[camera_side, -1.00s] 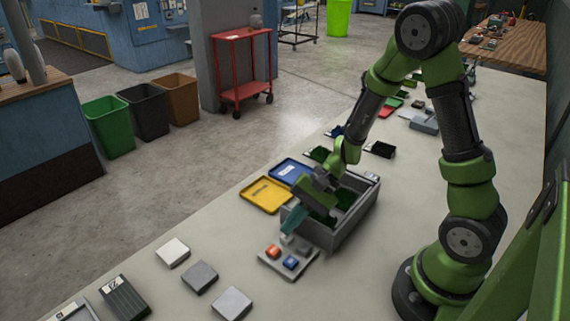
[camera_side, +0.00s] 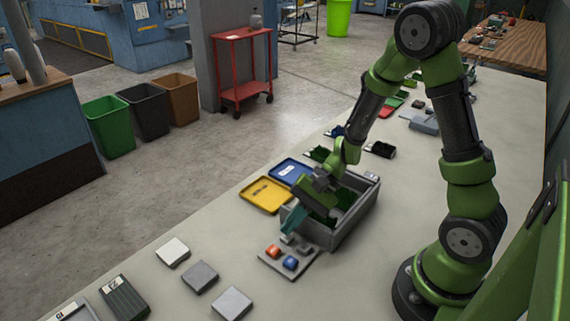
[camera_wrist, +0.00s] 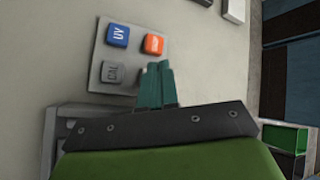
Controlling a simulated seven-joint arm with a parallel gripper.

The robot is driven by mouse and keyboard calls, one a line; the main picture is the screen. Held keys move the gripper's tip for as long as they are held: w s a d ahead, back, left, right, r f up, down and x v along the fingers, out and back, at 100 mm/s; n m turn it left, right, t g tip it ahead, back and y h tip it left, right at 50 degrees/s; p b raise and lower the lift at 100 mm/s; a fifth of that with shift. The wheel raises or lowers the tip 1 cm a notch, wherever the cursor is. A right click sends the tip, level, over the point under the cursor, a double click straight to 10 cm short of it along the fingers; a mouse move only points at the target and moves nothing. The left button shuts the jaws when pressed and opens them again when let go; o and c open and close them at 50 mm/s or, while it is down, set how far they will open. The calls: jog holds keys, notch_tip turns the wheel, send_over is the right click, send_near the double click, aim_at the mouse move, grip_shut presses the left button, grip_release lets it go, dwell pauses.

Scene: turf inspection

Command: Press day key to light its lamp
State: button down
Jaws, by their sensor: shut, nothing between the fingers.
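A small grey key panel (camera_side: 268,262) lies on the bench in front of the grey box. My gripper (camera_wrist: 158,66) is shut and empty, with teal fingertips over the panel just below the orange key and right of the grey key. The fingers hide that corner of the panel. In the side view, my gripper (camera_side: 289,233) points down at the panel's back part; contact cannot be told. I see no lit lamp.
The grey box (camera_side: 345,232) with dark green contents stands right behind the panel, under my wrist. A yellow tray (camera_side: 266,194) and a blue tray (camera_side: 291,171) lie to its left. Several flat blocks, including a grey one (camera_side: 200,277), lie at the front left.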

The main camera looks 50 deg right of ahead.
jog(key=shift+f, duration=0.15)
jog(key=shift+f, duration=0.25)
jog(key=shift+d+f, duration=0.2)
jog(key=shift+f, duration=0.55)
dwell(0.5)
jog(key=shift+s, duration=0.1)
jog(key=shift+s+d+r, duration=0.1)
jog(key=shift+d+r, duration=0.15)
jog(key=shift+r, duration=0.5)
